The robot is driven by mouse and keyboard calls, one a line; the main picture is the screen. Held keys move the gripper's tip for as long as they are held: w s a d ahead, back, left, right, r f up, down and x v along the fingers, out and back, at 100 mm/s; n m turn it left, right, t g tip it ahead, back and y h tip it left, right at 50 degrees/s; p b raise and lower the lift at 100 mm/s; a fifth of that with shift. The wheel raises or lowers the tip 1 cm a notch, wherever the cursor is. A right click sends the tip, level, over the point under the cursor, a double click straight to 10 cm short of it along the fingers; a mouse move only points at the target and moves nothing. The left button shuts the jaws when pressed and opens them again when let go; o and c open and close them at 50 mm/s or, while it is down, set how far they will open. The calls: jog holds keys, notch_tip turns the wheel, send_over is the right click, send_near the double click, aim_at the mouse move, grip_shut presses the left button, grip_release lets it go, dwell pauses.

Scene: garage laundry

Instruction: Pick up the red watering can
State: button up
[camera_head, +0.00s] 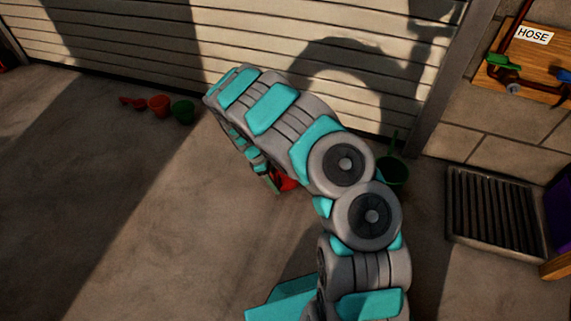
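A red object (286,183), likely the red watering can, stands on the concrete floor just below the middle of the view. My arm hides most of it, so its handle and spout cannot be made out. My gripper (268,179) points down at the left side of this red object, very close to it. Whether they touch is hidden. My arm also covers much of the gripper, so its finger opening cannot be judged.
A dark green can-like container (394,172) stands right of my arm. A small red item (132,103), an orange pot (159,105) and a green pot (183,111) sit by the shutter (130,45). A floor grate (497,210) lies right. The left floor is clear.

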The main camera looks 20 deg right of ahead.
grip_shut()
dwell(1.2)
